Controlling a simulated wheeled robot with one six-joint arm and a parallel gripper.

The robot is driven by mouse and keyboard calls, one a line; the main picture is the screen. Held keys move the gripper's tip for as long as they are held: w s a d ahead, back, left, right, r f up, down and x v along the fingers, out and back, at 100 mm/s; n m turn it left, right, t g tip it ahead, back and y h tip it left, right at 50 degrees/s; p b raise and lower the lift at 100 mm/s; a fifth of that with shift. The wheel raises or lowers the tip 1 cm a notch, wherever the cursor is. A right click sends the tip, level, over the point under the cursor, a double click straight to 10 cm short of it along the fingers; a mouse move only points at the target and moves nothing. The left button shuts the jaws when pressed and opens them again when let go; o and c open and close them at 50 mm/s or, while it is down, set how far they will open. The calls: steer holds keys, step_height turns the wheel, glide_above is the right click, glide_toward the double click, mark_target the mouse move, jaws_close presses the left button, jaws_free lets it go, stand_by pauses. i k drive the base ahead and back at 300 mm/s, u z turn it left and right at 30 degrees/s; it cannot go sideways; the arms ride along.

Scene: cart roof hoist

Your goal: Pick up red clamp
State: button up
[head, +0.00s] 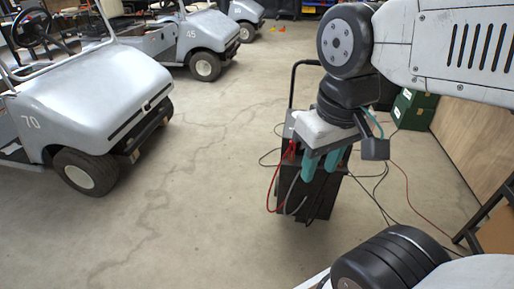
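A dark boxy charger (318,200) stands on the floor at centre right, with a tall black handle behind it. A red cable (272,188) loops down its left side from a small red part (291,148) near its top, which may be the red clamp; it is too small to be sure. My gripper (320,174) points down in front of the charger, just right of that red part. Its two teal fingers stand apart with a gap between them. I see nothing held, though the fingertips overlap the dark charger. My gripper hides part of the charger's top.
Dark and red cables (405,190) lie on the floor right of the charger. A green box (414,108) and a wooden panel (478,130) are at right. The middle floor is clear.

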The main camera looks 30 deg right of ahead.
mark_target(291, 153)
steer(key=u, duration=0.2)
steer(key=i, duration=1.35)
steer(key=z, duration=0.4)
